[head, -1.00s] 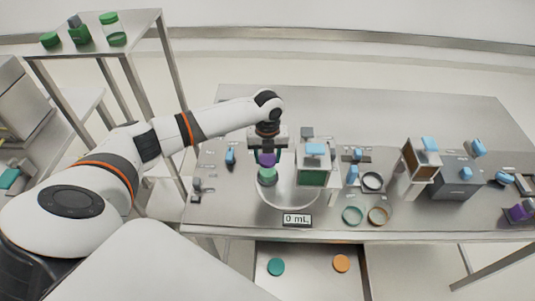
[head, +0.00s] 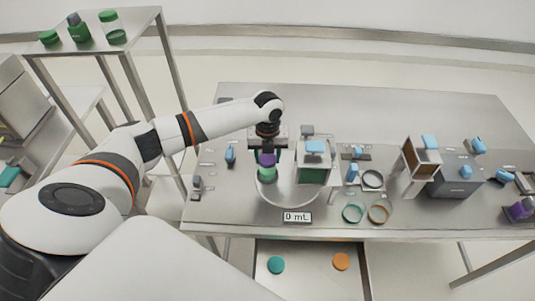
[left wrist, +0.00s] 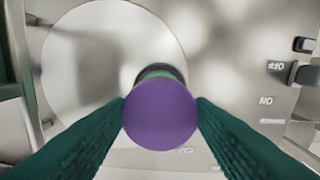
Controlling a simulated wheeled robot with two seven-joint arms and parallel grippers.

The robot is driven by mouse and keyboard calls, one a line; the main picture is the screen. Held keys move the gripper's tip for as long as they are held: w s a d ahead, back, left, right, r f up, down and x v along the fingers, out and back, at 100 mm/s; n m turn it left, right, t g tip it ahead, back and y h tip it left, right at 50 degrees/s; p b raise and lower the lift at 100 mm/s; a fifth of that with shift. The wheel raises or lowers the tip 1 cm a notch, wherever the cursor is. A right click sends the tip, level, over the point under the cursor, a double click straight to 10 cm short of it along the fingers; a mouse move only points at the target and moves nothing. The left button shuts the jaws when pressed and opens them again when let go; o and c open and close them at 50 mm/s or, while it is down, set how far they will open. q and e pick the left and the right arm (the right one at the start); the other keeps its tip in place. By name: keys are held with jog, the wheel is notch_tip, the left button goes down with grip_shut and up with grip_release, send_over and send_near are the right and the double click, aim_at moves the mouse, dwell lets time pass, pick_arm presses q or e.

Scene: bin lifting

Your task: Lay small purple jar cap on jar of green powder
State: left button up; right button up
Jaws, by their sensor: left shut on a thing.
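The small purple jar cap (head: 267,160) is held between the fingers of my left gripper (head: 267,152), right above the jar of green powder (head: 267,175). In the left wrist view the purple cap (left wrist: 160,115) sits between the two dark green fingertips (left wrist: 160,108). The jar (left wrist: 158,72) shows only as a rim and a green sliver behind the cap; the rest is hidden. The jar stands on a round plate (head: 285,196). Whether cap and jar touch, I cannot tell. My right gripper is out of view.
A display reading 0 mL (head: 297,217) is in front of the plate. A box-shaped device with a green front (head: 312,175) stands close to the jar's right. Rings (head: 353,213) and more devices lie further right. The table's back is clear.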

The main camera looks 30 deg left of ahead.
pick_arm(q)
jog(key=shift+f, duration=0.4)
dwell(0.7)
jog(key=shift+f, duration=0.1)
dwell(0.4)
jog(key=o, duration=1.5)
notch_tip(320, 180, up, 5)
jog(key=p, duration=0.5)
jog(key=shift+r, duration=1.5)
